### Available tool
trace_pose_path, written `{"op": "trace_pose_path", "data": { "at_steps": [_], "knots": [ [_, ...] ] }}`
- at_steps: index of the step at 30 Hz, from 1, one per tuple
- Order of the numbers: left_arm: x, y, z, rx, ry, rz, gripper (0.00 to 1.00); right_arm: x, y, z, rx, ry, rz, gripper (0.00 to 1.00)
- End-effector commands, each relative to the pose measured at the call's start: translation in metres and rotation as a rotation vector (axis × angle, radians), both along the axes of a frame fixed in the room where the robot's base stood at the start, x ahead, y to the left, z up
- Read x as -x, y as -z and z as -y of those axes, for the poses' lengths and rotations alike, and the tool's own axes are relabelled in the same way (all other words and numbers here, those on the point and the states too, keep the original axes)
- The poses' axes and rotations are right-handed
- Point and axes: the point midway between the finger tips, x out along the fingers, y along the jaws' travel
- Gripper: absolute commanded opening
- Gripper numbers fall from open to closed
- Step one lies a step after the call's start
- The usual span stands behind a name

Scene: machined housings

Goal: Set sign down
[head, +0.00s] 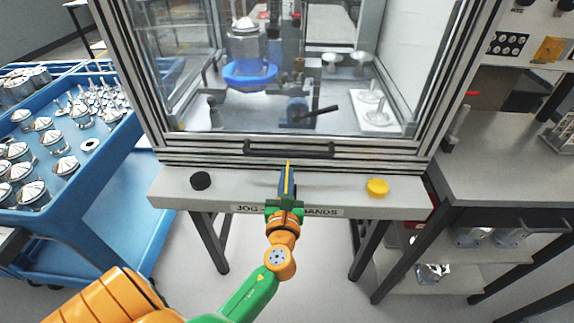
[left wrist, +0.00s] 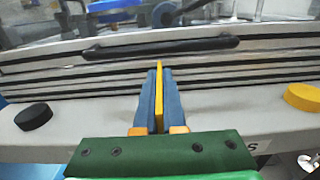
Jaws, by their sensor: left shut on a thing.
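The sign (left wrist: 159,92) shows in the left wrist view as a thin yellow plate seen edge-on, upright between two blue fingers. My left gripper (left wrist: 158,100) is shut on it. In the head view the left gripper (head: 287,186) holds the yellow sign (head: 289,176) over the machine's front ledge (head: 236,190), just in front of the door handle (head: 290,149). I cannot tell whether the sign touches the ledge. The sign's faces are hidden by the viewing angle and the fingers. My right gripper is not in view.
A black button (head: 201,181) is left of the gripper on the ledge and a yellow button (head: 377,188) is right. The glass-fronted machine stands behind. A blue cart (head: 118,190) with metal parts is at the left, a grey bench (head: 500,165) at the right.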

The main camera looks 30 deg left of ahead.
Motion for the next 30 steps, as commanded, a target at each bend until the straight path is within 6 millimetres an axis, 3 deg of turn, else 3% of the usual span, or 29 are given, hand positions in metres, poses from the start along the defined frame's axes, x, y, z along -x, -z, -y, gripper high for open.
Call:
{"op": "trace_pose_path", "data": {
  "at_steps": [6,8,17,21,30],
  "knots": [
    [-0.034,-0.001,-0.021,-0.002,-0.001,0.003,0.0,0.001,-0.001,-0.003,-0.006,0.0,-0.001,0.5],
    [-0.033,0.007,-0.021,0.0,-0.001,-0.001,0.0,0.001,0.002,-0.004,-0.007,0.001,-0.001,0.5],
    [-0.032,0.01,-0.02,-0.001,0.0,0.001,0.0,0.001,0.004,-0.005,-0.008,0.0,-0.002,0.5],
    [-0.032,0.009,-0.02,0.0,0.0,0.0,0.37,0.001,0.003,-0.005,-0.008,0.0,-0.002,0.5],
    [-0.032,0.007,-0.02,-0.001,0.0,0.001,0.37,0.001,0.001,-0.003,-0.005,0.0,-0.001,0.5]
  ]
}}
